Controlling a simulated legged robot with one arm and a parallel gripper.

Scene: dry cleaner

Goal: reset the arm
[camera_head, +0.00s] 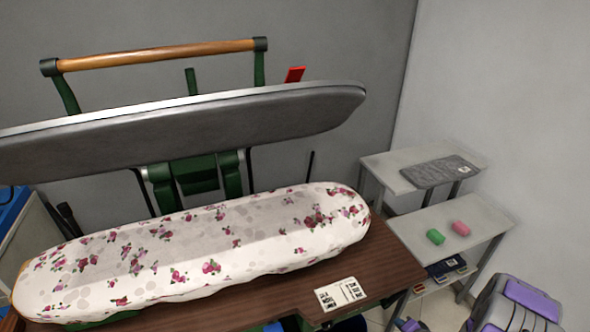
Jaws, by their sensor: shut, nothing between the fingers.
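My arm and gripper do not show in the head view, so I cannot see how the arm is posed. In front of me is a clothes press. Its long grey upper plate (200,128) is raised above a padded board with a white, rose-patterned cover (190,255). A wooden handle bar (155,55) on green brackets runs above the plate.
The press stands on a brown wooden table (385,262) with a printed paper (341,294) near its front edge. A folded grey cloth (440,171) lies behind. A grey-purple case (515,305) stands at lower right.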

